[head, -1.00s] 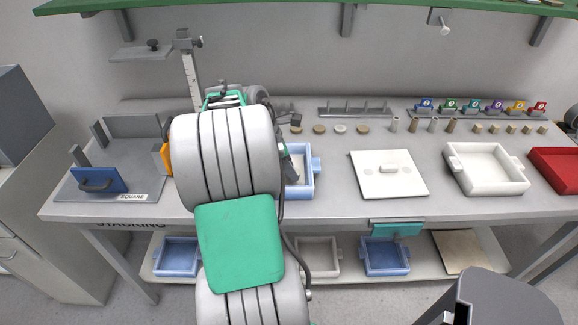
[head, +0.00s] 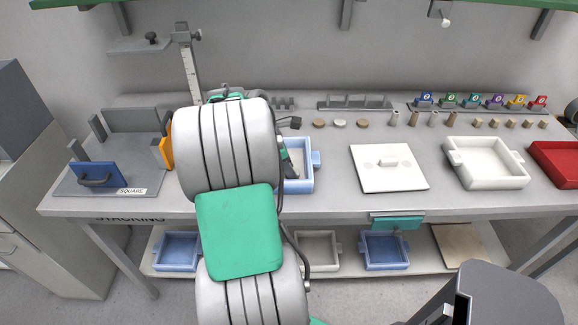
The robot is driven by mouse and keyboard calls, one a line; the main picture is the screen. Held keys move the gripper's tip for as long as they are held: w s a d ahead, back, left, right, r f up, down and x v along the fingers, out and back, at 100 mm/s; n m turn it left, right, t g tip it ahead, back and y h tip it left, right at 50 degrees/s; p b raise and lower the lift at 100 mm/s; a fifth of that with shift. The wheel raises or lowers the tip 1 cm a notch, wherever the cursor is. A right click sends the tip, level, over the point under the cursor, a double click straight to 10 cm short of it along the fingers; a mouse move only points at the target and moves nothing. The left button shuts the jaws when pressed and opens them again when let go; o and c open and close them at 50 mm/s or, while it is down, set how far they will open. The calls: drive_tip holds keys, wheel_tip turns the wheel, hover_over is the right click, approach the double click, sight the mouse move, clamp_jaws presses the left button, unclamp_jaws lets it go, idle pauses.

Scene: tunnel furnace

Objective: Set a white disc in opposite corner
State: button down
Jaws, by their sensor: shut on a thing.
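My gripper (head: 289,165) shows only as a dark part at the right edge of my arm, over the blue tray (head: 313,160). My arm hides most of it. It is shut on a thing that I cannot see. A pale disc (head: 340,123) lies at the back of the table, between two tan discs (head: 319,123) and (head: 363,123). My arm also hides the left part of the blue tray, so I cannot tell what lies in its corners.
A white lid (head: 410,180) with a handle lies right of the blue tray. A white tray (head: 487,178) and a red tray (head: 560,168) stand farther right. At left are a grey fixture with a blue block (head: 97,180) and a tall gauge (head: 190,70). Small parts line the back.

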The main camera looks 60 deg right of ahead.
drive_tip(key=shift+f, duration=0.2)
idle(0.3)
drive_tip(key=c, duration=0.8)
unclamp_jaws()
drive_tip(key=p+v, duration=0.1)
drive_tip(key=v, duration=0.7)
